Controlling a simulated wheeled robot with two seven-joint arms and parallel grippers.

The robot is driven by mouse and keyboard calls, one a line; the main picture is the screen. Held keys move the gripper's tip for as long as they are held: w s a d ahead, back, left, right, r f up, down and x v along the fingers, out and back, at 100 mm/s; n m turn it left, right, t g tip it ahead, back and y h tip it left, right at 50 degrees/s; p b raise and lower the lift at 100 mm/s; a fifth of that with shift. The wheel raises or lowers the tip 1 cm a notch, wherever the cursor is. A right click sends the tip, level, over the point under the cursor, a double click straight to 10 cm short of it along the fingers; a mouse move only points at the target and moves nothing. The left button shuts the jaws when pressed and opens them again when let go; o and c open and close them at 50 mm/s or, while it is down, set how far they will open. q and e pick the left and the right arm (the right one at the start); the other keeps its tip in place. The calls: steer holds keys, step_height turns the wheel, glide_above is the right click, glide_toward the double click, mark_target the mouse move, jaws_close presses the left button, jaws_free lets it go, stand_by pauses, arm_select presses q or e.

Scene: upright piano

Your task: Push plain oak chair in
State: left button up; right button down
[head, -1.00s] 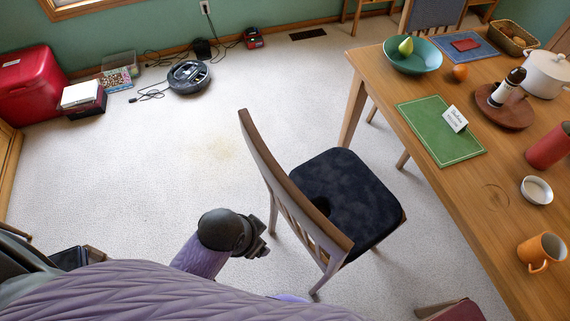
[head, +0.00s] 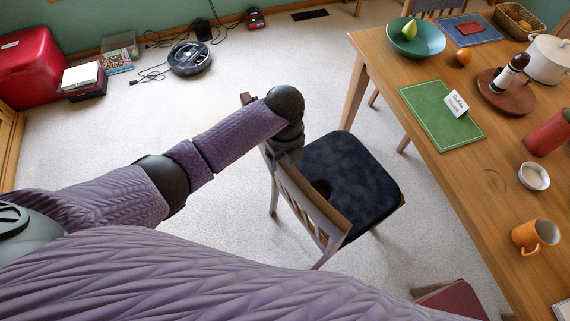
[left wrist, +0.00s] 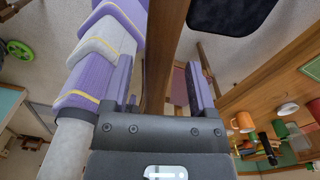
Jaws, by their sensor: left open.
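The plain oak chair (head: 318,207) has a slatted wooden back and a dark seat cushion (head: 352,182). It stands left of the oak table (head: 475,188), its seat facing the table and its back towards open floor. My left gripper (head: 287,150) is at the top of the chair's back; the arm hides part of the back. In the left wrist view, the open fingers (left wrist: 163,85) lie on either side of a wooden part of the chair back (left wrist: 157,55). I cannot tell whether they touch it. My right gripper is not in view.
A green mat (head: 440,115), teal bowl (head: 416,36) and orange mug (head: 535,235) are on the table. A chair with a dark red seat (head: 455,300) is at the bottom. A robot vacuum (head: 189,58) and red cooler (head: 42,65) stand far left. Carpet left of the chair is clear.

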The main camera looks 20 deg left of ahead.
arm_select(q)
step_height(320, 180, down, 4)
steer(key=shift+r+b, duration=0.25)
steer(key=shift+b, duration=0.1)
steer(key=shift+c, duration=0.3)
jaws_close()
stand_by(0.9)
